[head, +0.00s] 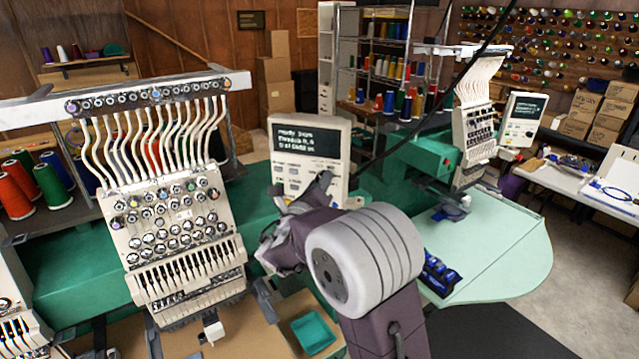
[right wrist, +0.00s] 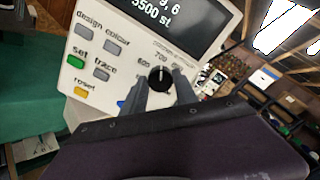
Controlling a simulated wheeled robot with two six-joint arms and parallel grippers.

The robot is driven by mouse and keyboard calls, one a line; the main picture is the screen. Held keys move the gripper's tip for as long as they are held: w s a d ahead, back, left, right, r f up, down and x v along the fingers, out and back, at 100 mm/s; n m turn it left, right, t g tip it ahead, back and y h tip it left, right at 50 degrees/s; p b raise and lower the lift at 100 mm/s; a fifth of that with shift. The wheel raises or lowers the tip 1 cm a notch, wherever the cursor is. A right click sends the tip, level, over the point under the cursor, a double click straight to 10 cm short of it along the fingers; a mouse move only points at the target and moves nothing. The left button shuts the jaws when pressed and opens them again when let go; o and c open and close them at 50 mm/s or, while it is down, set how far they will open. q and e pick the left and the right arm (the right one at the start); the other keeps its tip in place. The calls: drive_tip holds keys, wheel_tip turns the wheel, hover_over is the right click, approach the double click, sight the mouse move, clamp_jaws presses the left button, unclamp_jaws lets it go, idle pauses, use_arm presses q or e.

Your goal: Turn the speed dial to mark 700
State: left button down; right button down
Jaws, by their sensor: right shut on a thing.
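The speed dial (right wrist: 160,78) is a round black knob with a white pointer line, on the cream control panel (right wrist: 110,58) in the right wrist view. Marks 600 and 700 are printed above it, with another mark partly hidden to the right. The pointer line stands roughly upright, near the 700 mark; the exact alignment is too small to tell. My right gripper (right wrist: 160,92) has one finger on each side of the dial and is shut on it. In the head view my right gripper (head: 300,198) is at the lower part of the panel (head: 309,150), hiding the dial. My left gripper is not in view.
Panel buttons, including a green set button (right wrist: 76,61) and a yellow reset button (right wrist: 81,91), lie left of the dial. A many-needle embroidery machine (head: 180,215) stands left of my arm. A teal tray (head: 313,333) lies below. A pale green table (head: 490,250) is at right.

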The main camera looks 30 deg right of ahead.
idle(0.3)
drive_tip(key=c, duration=0.9)
unclamp_jaws()
drive_tip(key=shift+c, duration=0.2)
drive_tip(key=shift+a, duration=0.1)
drive_tip(key=b+v, duration=0.4)
drive_tip(key=v, duration=0.5)
